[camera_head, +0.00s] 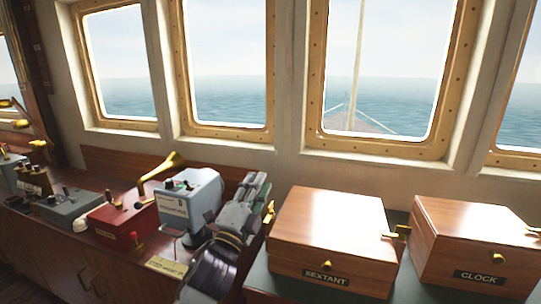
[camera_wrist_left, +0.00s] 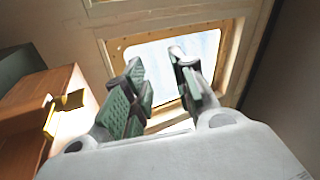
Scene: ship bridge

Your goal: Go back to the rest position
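My left gripper (camera_head: 255,188) is in the lower middle of the head view, between a pale blue-grey device and the sextant box. In the left wrist view its green-padded fingers (camera_wrist_left: 160,78) stand apart with nothing between them, with a window behind. My right gripper is in neither view. The wooden sextant box (camera_head: 325,225) is closed and sits just right of the left gripper. The wooden clock box (camera_head: 474,240) is closed at the far right.
The pale blue-grey device (camera_head: 190,198) stands close left of my left arm. A red box (camera_head: 118,222) and a brass horn (camera_head: 162,172) are farther left, beside a grey box (camera_head: 68,208). Brass latches (camera_head: 398,232) stick out from the boxes. Windows line the back wall.

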